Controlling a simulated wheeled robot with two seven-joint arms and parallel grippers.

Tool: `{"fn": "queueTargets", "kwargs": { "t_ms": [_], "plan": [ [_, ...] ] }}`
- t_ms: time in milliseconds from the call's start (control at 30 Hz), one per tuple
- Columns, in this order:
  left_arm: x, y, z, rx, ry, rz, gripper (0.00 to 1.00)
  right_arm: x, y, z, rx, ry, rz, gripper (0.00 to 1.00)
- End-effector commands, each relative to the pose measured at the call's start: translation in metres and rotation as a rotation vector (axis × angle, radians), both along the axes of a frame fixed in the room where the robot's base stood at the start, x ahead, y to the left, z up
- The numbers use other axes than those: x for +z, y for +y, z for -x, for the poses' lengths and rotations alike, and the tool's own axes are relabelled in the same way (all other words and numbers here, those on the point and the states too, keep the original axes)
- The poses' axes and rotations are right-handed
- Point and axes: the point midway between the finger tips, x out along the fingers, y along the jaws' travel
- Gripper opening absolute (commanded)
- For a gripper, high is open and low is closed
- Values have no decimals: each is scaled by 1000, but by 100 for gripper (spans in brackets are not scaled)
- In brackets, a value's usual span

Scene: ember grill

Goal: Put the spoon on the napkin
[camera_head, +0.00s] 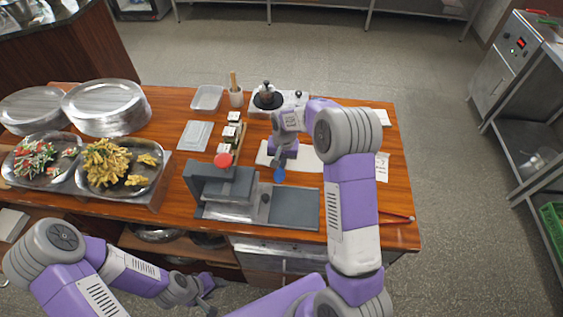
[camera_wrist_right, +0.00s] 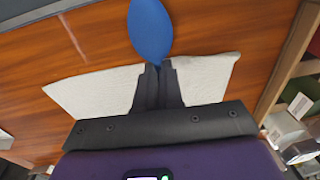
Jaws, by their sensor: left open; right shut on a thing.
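The blue spoon (camera_head: 279,175) is in my right gripper (camera_head: 280,164), which is shut on it. In the right wrist view the spoon's blue bowl (camera_wrist_right: 150,30) sticks out beyond the closed fingertips (camera_wrist_right: 157,68), and its handle is hidden by the gripper. The white napkin (camera_head: 305,157) lies on the wooden table, partly covered by my right arm. It shows on both sides of the fingers in the right wrist view (camera_wrist_right: 95,102). The bowl appears past the napkin's edge; I cannot tell the spoon's height. My left gripper (camera_head: 204,287) is open and empty, low in front of the table.
A grey press-like appliance (camera_head: 222,183) stands at the front of the table (camera_head: 397,185), near the napkin. Food trays (camera_head: 120,170) and metal lids (camera_head: 105,103) are at the left. Small containers (camera_head: 207,97) and a burner (camera_head: 267,98) are behind. A red pencil-like stick (camera_head: 397,215) lies front right.

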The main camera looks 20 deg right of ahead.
Motion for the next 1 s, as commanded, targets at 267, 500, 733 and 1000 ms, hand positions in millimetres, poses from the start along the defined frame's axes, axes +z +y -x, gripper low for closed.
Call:
{"fn": "queueTargets", "kwargs": {
  "t_ms": [267,500,733,1000],
  "plan": [
    [-2,0,0,0,0,0,47,-12,-1,8,-2,26,0,32],
    [-2,0,0,0,0,0,47,-13,-4,9,-4,30,4,32],
    [2,0,0,0,0,0,47,-9,-4,9,-4,31,3,32],
    [10,0,0,0,0,0,47,40,-3,8,-2,18,2,32]
  ]
}}
